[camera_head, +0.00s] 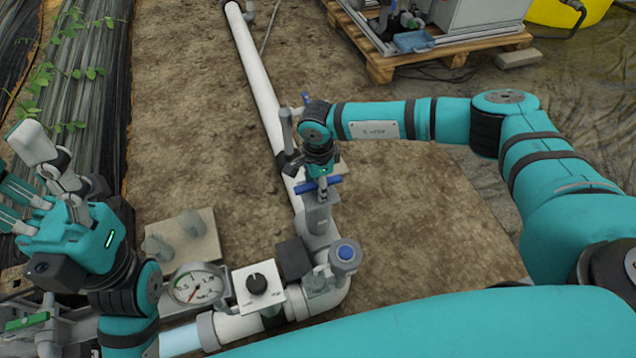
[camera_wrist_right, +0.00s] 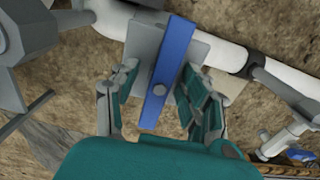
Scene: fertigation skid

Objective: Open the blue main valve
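The blue main valve's lever handle (camera_head: 328,183) sits on a grey valve body (camera_head: 318,216) in the white pipe line. The bar lies crosswise to the pipe. In the right wrist view the blue lever (camera_wrist_right: 170,62) runs up the middle of the picture. My right gripper (camera_head: 321,168) is over the valve, its fingers on both sides of the lever in the wrist view (camera_wrist_right: 160,82). They are open, with gaps to the bar; contact is not visible. My left gripper (camera_head: 18,172) is at the far left, fingers spread and empty, away from the valve.
A pressure gauge (camera_head: 196,287), a white box with a black knob (camera_head: 258,285) and a blue-capped fitting (camera_head: 345,255) stand near the valve. A small upright pipe (camera_head: 287,130) is just behind my right gripper. A pallet (camera_head: 450,57) lies farther back. Bare soil surrounds the pipe.

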